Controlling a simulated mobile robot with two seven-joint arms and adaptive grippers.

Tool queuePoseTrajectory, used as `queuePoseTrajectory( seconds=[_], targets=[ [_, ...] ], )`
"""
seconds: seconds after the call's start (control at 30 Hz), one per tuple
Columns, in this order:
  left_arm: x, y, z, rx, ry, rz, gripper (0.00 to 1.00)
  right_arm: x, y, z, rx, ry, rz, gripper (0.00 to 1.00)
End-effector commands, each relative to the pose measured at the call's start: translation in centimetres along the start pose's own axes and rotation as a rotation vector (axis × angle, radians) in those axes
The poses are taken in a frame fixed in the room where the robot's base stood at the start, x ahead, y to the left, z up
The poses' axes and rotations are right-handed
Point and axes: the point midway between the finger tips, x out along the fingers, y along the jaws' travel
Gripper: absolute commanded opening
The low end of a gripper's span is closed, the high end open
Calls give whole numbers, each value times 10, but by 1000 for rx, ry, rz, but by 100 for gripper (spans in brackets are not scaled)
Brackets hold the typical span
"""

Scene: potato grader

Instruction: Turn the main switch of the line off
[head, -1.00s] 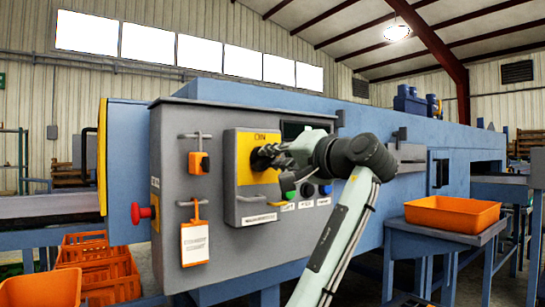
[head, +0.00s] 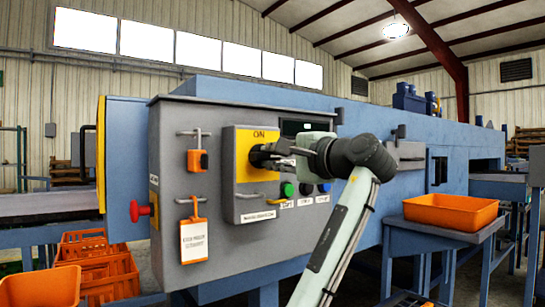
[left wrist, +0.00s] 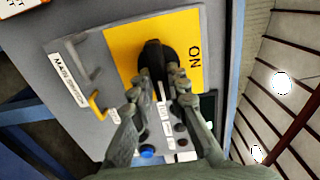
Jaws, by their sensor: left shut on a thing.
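The main switch is a black rotary handle (left wrist: 153,62) on a yellow plate (head: 245,172) marked ON, set in a grey box on the panel front. My left gripper (head: 268,157) comes in from the right and is shut on the handle. In the left wrist view the two fingers (left wrist: 158,88) lie on either side of the handle. There the handle's long side seems to run across the plate rather than towards the ON mark. The fingers hide part of the handle in the head view. My right gripper is not in view.
Below the switch are a MAIN SWITCH label and a yellow hook (left wrist: 97,106). Green (head: 287,189), black and blue buttons sit close under my gripper. An orange padlock (head: 197,161), a hanging tag (head: 194,240) and a red mushroom button (head: 139,211) are left of it.

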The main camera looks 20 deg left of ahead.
Motion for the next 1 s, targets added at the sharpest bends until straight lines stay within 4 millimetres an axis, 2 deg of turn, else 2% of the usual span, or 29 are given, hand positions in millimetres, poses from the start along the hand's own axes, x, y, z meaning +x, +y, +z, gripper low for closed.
queuePoseTrajectory(
  seconds=[0.53, 0.57, 0.7, 1.0],
  targets=[
    [-1, 1, -1, 24, 2, 1, 0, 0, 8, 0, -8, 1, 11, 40],
    [-1, 1, -1, 24, 2, 1, 19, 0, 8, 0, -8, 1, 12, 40],
    [0, 1, 0, 23, 1, 0, 36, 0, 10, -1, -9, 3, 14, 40],
    [-1, 0, 0, 22, 1, 0, 36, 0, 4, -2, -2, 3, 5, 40]
  ],
)
